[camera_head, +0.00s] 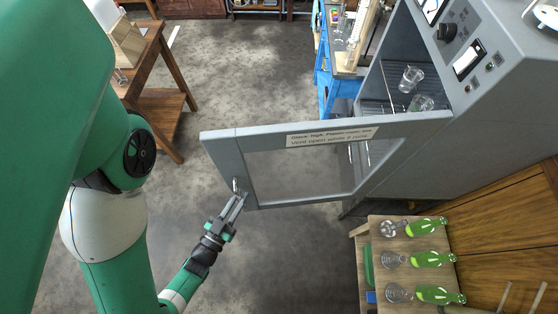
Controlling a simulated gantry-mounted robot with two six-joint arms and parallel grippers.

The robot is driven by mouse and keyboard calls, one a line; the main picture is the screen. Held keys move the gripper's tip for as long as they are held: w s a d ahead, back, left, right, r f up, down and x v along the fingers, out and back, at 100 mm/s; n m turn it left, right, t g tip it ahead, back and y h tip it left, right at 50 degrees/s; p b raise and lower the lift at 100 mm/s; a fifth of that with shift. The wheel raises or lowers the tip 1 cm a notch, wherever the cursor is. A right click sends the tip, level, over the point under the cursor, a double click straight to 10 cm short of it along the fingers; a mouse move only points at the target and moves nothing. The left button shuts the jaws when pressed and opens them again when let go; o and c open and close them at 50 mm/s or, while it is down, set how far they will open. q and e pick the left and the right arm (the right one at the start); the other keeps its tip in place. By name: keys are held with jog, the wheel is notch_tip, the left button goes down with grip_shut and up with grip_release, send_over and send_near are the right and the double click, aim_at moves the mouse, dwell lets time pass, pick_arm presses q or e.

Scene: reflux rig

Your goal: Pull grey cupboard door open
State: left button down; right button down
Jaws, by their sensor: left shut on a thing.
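The grey cupboard door (221,165) has a glass pane and a white label (332,136). It stands open, swung well out from the grey cupboard (492,110). The door's handle (238,186) is at its left, free edge. My left gripper (237,199) is shut on the handle, coming from below. The fingertips partly cover the handle. Inside the cupboard, glass vessels (411,78) stand on a dark rack. My right gripper does not show.
A small wooden table (376,250) below the door holds green bottles (433,260) and clear flasks. A blue bench (328,84) stands behind the cupboard, and a wooden table (160,62) at upper left. The floor (230,75) between is clear.

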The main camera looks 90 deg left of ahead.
pick_arm(q)
jog(key=c, duration=0.8)
grip_release()
jog(key=shift+w, duration=0.15)
jog(key=shift+c, duration=0.2)
jog(key=b+v, duration=0.2)
jog(key=v, duration=0.9)
jog(key=shift+s+d, duration=0.2)
jog(key=shift+d, duration=0.1)
